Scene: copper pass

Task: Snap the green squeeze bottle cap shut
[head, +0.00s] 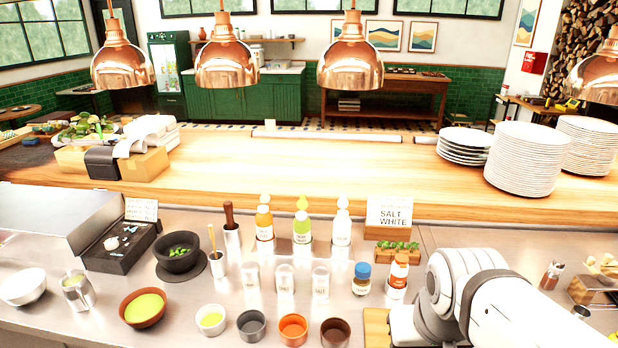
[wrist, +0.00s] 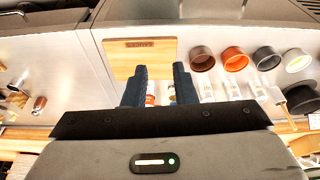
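The green squeeze bottle (head: 302,228) stands upright on the steel counter in the head view, in the middle of a row of three bottles. My gripper (wrist: 162,82) shows only in the wrist view. Its two dark fingers are apart with nothing held between them. The green bottle is not clearly visible in the wrist view. In the head view my arm is at the lower right, away from the bottle, and the gripper is hidden.
A yellow-orange bottle (head: 264,222) and a white bottle (head: 341,226) flank it. A sign (head: 390,214) and copper lamps (head: 227,65) are nearby.

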